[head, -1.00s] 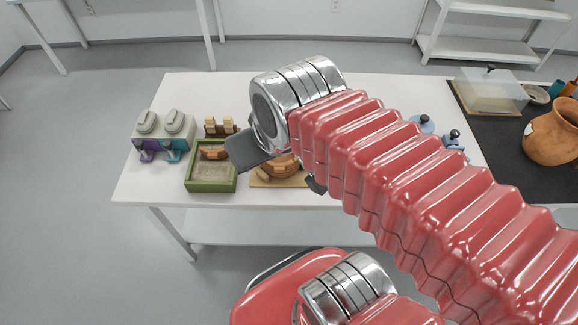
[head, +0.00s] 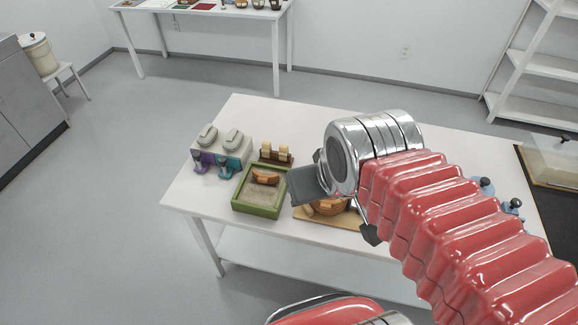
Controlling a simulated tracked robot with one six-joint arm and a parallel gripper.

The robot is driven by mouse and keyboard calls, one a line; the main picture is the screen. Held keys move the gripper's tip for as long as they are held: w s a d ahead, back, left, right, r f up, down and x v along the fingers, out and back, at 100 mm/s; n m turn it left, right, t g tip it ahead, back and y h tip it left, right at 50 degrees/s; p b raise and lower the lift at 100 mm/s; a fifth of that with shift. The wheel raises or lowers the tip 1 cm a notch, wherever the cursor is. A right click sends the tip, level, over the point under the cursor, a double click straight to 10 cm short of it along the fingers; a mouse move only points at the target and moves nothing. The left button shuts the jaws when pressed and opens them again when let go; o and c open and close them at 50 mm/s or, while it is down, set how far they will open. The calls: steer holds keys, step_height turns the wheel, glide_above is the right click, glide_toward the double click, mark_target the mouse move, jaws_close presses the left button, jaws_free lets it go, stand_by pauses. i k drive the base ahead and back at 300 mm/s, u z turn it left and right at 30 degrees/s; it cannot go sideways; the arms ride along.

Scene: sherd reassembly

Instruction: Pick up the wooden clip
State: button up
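Pale wooden clips (head: 276,149) stand side by side on a small brown rack at the back of the white table, left of my arm. My gripper (head: 338,211) is over the table, to the right of the rack and in front of it. Its two dark fingers are spread wide apart, one at the left and one at the lower right. Nothing shows held between them, though my wrist hides part of the space. A brown pot piece (head: 325,207) on a wooden board (head: 318,218) lies below the gripper, partly hidden by it.
A green sand tray (head: 258,211) with an orange-brown sherd (head: 265,178) stands left of the gripper. A grey dispenser with purple and teal parts (head: 222,150) is at the far left. Blue knobbed objects (head: 483,187) stand right of my arm. The table's front left is clear.

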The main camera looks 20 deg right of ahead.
mark_target(266, 147)
steer(key=k, duration=1.3)
steer(key=u, duration=0.2)
steer(key=i, duration=0.7)
steer(key=u, duration=0.7)
steer(key=i, duration=0.95)
steer(key=u, duration=0.3)
